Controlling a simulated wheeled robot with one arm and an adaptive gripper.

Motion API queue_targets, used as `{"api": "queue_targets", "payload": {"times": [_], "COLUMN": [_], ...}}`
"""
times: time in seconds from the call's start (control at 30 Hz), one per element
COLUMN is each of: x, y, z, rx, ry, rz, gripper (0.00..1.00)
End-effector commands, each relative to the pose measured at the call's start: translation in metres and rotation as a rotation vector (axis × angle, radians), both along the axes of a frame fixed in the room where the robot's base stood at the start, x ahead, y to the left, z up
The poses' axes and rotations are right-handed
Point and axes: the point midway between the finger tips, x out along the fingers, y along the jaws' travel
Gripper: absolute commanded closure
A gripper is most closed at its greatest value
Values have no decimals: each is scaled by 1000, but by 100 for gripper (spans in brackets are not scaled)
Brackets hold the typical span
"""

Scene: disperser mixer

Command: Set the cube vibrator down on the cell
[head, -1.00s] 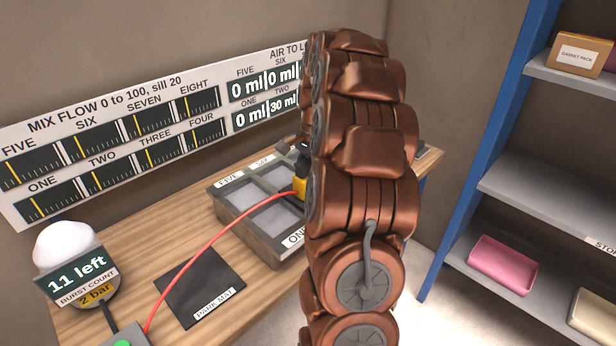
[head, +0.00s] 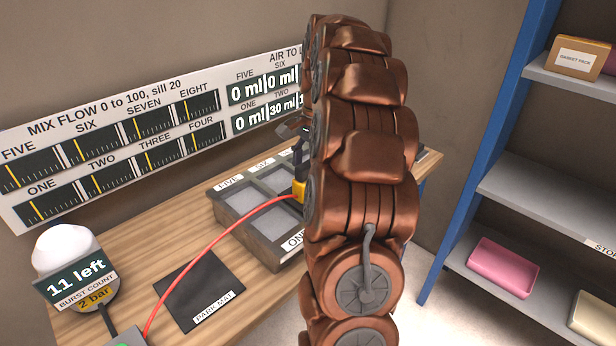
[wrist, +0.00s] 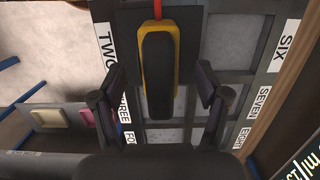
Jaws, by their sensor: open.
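The cube vibrator (wrist: 158,72) has a yellow and black body with a red hose at its top in the wrist view. It lies between the two dark fingers of my gripper (wrist: 163,110), which are spread with a gap on each side. A dark square block shows behind its upper part, over the grey cell tray (wrist: 162,135) near the TWO and SIX labels. In the head view the vibrator's yellow part (head: 299,190) shows at the left edge of my arm, above the tray (head: 250,238). My arm hides most of the gripper and the contact below the vibrator.
The red hose (head: 215,235) runs across the table to a box with a green button at the front. An empty black park mat (head: 200,290) lies left of the tray. The burst counter (head: 75,275) reads 11 left. A blue-framed shelf (head: 490,180) stands at the right.

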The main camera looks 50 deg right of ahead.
Motion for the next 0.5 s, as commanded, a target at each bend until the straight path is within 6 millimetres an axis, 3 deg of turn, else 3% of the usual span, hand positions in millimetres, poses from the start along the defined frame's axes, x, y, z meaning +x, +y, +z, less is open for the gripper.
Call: {"api": "queue_targets", "payload": {"times": [0.2,0.5], "x": [1,0], "y": [-5,-10], "z": [31,63], "rx": [-2,-2], "ry": [-2,-2], "rz": [0,0], "gripper": [25,25]}}
